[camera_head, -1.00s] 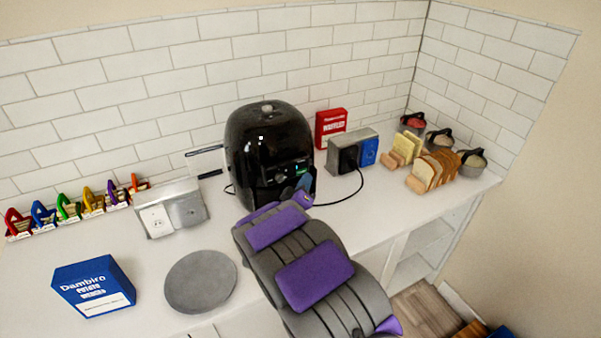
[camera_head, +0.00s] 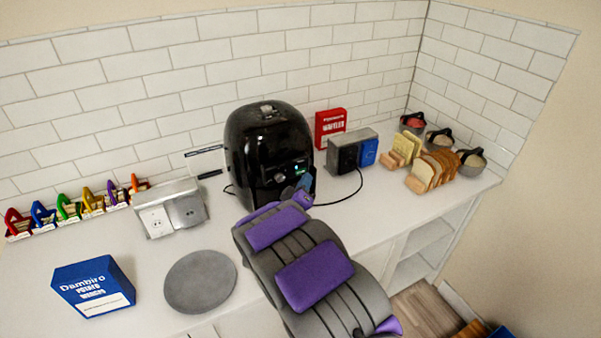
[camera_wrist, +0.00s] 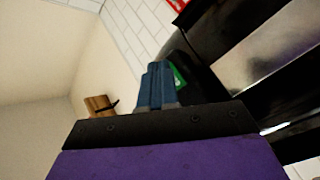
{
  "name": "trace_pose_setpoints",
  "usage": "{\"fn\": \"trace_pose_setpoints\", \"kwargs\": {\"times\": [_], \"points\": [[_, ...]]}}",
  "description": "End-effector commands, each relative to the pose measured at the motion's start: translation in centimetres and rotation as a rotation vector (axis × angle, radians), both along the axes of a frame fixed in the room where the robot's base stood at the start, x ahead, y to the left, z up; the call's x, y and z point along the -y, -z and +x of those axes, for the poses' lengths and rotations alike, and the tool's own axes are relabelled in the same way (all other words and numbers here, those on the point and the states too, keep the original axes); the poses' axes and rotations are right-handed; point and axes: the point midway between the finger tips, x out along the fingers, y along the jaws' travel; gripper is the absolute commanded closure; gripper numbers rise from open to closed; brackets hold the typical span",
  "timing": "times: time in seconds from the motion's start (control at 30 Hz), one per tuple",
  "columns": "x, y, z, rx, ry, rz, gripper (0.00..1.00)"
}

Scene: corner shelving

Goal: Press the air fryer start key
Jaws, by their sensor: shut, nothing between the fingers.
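The black air fryer (camera_head: 265,140) stands upright on the counter against the tiled wall. Its front panel shows a small lit green display (camera_head: 299,170) and knobs. My gripper (camera_head: 304,183) is at the lower right of the air fryer's front, close to the panel. In the wrist view my gripper's blue fingers (camera_wrist: 157,85) are together, with a green lit patch (camera_wrist: 180,78) right beside their tips. The start key itself is hidden or too small to make out. I cannot tell whether the fingertips touch the panel.

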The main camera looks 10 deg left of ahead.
Motion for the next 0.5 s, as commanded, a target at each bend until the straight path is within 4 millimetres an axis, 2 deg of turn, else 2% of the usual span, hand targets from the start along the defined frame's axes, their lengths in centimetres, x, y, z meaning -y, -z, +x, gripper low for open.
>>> {"fn": "trace_pose_setpoints", "kwargs": {"times": [0.5], "points": [[-0.39,-0.22,0.59,-0.001,0.001,0.0,1.0]]}}
